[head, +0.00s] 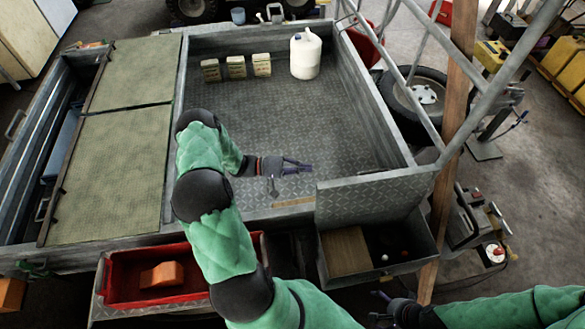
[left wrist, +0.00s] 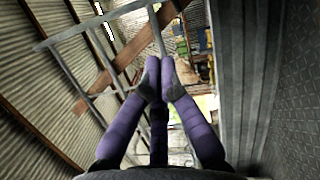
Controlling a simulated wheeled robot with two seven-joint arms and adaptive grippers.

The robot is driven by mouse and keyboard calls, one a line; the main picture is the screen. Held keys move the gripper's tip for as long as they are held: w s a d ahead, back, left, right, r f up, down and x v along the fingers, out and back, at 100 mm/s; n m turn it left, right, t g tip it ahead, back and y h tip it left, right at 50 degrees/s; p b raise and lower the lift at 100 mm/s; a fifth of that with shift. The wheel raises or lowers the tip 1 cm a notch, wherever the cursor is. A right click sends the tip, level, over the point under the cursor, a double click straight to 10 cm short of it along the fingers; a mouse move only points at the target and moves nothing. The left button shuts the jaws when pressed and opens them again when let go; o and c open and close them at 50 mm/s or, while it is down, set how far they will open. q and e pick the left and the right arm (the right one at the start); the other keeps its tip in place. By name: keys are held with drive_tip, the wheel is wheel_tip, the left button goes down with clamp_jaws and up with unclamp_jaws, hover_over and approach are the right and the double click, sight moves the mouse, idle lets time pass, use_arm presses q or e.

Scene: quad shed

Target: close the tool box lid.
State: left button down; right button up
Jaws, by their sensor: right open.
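The tool box (head: 407,263) is a grey metal box at the front right of the trailer. It is open, and its diamond-plate lid (head: 375,200) stands raised along its back edge. A wooden-looking piece and small balls show inside. My left gripper (head: 311,166) is over the trailer bed, beyond the lid and near its left end, apart from it. Its fingertips are together in the left wrist view (left wrist: 161,62), with nothing between them. My right gripper (head: 379,306) is open and empty, in front of the tool box near the bottom of the head view.
A red tray (head: 195,300) holding an orange block (head: 162,275) sits left of the tool box. A wooden post (head: 455,130) and slanted metal frame rise at the right.

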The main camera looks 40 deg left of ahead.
use_arm(q)
drive_tip(key=shift+s+d+r, duration=0.15)
drive_tip(key=shift+d, duration=0.75)
drive_tip(key=shift+s+d+r, duration=0.1)
drive_tip(key=shift+d, duration=0.8)
drive_tip(key=shift+s+d+r, duration=0.15)
drive_tip(key=shift+d, duration=0.75)
